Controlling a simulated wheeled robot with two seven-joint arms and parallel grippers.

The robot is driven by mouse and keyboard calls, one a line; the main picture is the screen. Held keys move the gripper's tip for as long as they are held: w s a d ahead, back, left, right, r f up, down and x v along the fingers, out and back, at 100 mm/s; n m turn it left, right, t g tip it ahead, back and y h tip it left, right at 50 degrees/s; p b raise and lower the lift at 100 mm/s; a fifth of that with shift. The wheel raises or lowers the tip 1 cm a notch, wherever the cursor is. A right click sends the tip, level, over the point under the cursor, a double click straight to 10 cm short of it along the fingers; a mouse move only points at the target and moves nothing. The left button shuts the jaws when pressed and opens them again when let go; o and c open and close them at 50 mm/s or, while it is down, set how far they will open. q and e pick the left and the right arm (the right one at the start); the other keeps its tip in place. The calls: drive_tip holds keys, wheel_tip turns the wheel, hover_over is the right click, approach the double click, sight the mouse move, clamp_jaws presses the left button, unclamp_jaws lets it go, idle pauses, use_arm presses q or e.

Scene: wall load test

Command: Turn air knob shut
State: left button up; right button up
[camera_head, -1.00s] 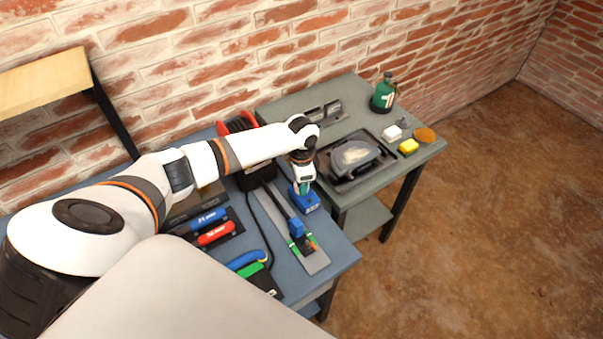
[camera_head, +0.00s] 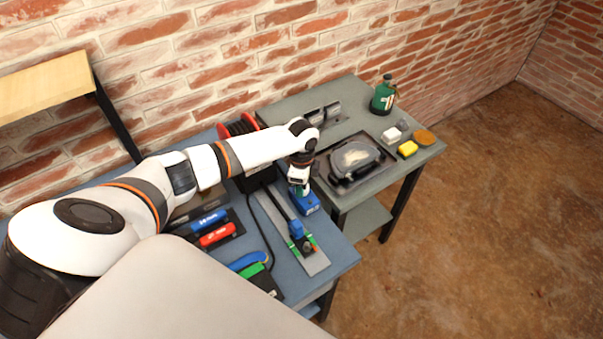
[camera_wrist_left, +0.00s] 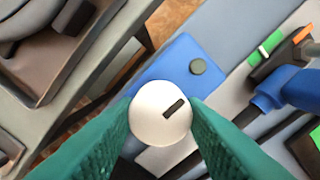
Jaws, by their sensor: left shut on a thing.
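The air knob (camera_wrist_left: 160,113) is a round white knob with a dark bar mark on its face, set slantwise in the left wrist view. It sits at a blue block (camera_wrist_left: 185,62), which also shows on the blue bench in the head view (camera_head: 309,205). My left gripper (camera_wrist_left: 162,120) has its green fingers on both sides of the knob, shut on it. In the head view my left gripper (camera_head: 299,188) points down at the block and hides the knob. My right gripper is not in view.
A metal rail with a blue clamp (camera_head: 297,230) lies beside the block. Blue and red-handled tools (camera_head: 215,234) lie to the left. A grey table (camera_head: 370,115) on the right bears a black tray (camera_head: 340,184), a green bottle (camera_head: 383,94) and a yellow sponge (camera_head: 408,148).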

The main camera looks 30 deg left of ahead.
use_arm(q)
drive_tip(key=shift+w, duration=0.1)
drive_tip(key=o, duration=1)
wheel_tip(320, 180, up, 12)
drive_tip(key=shift+r+b, duration=0.1)
drive_tip(key=shift+b, duration=1.1)
